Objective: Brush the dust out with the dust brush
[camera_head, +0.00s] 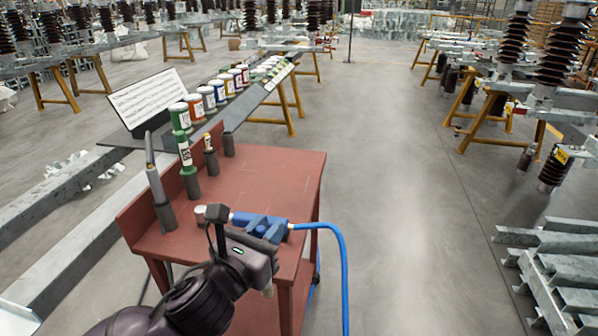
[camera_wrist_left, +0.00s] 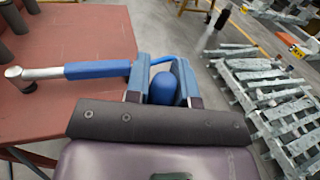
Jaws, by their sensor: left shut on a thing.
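My left gripper (camera_head: 266,226) is over the red table (camera_head: 285,165), its blue fingers around a blue-handled tool (camera_head: 240,217) with a pale metal head at its left end. In the left wrist view the tool (camera_wrist_left: 97,69) runs left from the fingers, and a rounded blue part (camera_wrist_left: 163,88) shows between them (camera_wrist_left: 163,80). A blue hose (camera_head: 338,250) leaves on the right and hangs past the table edge. I cannot tell from its shape whether this tool is the dust brush. My right gripper is not in view.
Dark holders on the table carry a grey rod-like tool (camera_head: 151,160) and a green bottle-like tool (camera_head: 186,150). A printed board (camera_head: 147,97) and a row of coloured cans (camera_head: 208,97) stand behind. Steel profiles (camera_head: 560,265) lie at right. The floor (camera_head: 400,170) right of the table is clear.

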